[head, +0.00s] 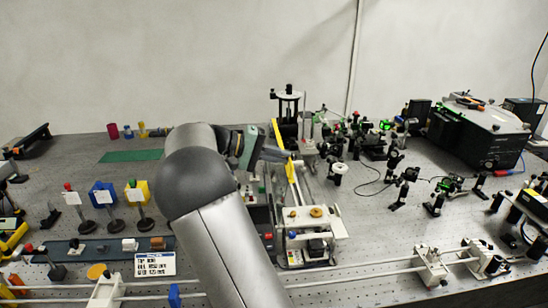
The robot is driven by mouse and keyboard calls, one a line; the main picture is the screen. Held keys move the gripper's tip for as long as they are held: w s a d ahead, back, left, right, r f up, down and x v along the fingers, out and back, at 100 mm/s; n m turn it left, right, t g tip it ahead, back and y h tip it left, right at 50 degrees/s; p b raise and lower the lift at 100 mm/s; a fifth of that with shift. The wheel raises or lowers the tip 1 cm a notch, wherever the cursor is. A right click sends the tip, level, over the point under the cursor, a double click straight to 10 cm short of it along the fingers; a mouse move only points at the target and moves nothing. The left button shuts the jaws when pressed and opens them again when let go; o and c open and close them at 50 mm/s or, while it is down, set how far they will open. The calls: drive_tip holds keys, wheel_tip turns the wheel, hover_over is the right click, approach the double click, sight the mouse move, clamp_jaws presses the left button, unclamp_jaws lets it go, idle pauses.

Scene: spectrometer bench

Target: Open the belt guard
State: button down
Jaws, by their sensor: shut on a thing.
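The belt guard (292,182) looks like a narrow yellow panel, seen nearly edge-on. It stands steeply upright over the device with the white carriage near the bench's middle. My gripper (284,155) reaches in from the left and is shut on the guard at about its mid-height. The fingertips are small and dark here, and the exact grip point is partly hidden. My grey arm covers the area left of and below the guard, so part of the device and its base is hidden.
A black post stand (288,105) rises just behind the guard. Several small optics mounts crowd the right, near a large black-and-grey box (480,130). White rails (375,273) cross the front. Coloured blocks on posts and a green mat (131,156) lie left.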

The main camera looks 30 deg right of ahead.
idle(0.3)
drive_tip(key=c, duration=1.5)
unclamp_jaws()
drive_tip(key=b+v, duration=0.1)
drive_tip(key=v, duration=1.6)
drive_tip(key=shift+w+a, duration=0.1)
drive_tip(key=shift+a, duration=0.15)
drive_tip(key=s+d+f+n+t+y, duration=0.35)
drive_tip(key=s+f+y, duration=0.3)
drive_tip(key=s, duration=0.55)
drive_tip(key=s+a+f+t+y, duration=0.1)
drive_tip(key=s+a+f+y, duration=0.1)
drive_tip(key=s+a+f, duration=0.2)
drive_tip(key=s+a+f+n+t+y, duration=0.1)
drive_tip(key=s+f, duration=0.4)
drive_tip(key=s, duration=0.6)
drive_tip(key=s+a+f+t+y, duration=0.1)
drive_tip(key=s+a+f+y, duration=0.2)
drive_tip(key=s+a, duration=0.3)
drive_tip(key=shift+s+a+f, duration=0.2)
drive_tip(key=shift+s+f, duration=0.25)
drive_tip(key=shift+s+a+f, duration=0.2)
drive_tip(key=shift+s+f, duration=0.2)
drive_tip(key=shift+s, duration=0.05)
